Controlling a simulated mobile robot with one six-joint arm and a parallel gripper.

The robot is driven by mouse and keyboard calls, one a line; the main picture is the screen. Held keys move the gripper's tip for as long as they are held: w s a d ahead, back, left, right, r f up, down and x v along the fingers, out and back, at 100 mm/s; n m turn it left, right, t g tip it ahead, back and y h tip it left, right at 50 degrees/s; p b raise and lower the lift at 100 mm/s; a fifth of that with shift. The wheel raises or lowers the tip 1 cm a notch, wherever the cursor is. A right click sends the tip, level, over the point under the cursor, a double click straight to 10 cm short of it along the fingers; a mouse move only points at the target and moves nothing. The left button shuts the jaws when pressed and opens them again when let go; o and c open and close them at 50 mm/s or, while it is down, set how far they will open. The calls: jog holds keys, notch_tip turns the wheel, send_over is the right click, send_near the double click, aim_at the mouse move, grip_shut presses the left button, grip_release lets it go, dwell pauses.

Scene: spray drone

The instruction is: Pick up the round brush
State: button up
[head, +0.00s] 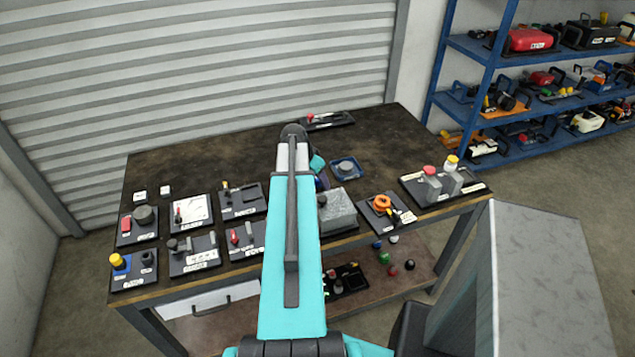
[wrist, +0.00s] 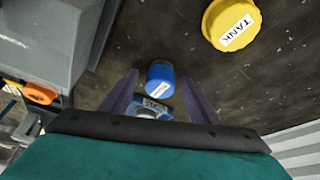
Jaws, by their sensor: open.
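My gripper (wrist: 160,80) is open in the wrist view, with its two dark purple fingers apart. A blue cylinder (wrist: 160,72) with a white label shows between the fingertips; I cannot tell whether they touch it. A small labelled blue tray (wrist: 153,104) shows nearer the palm, partly hidden by the gripper. In the head view my gripper (head: 322,180) is mostly hidden behind my arm, over the middle of the bench. No label that I can read names the round brush, so I cannot tell which item it is.
A grey box (head: 337,211) and an orange ring (head: 382,202) sit near the bench's front edge. Several small trays fill the left side. The bench's (head: 210,155) back left is bare.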

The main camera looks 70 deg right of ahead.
jog(key=c, duration=1.1)
jog(key=shift+r, duration=0.1)
jog(key=shift+r+b, duration=1.25)
jog(key=shift+r, duration=3.65)
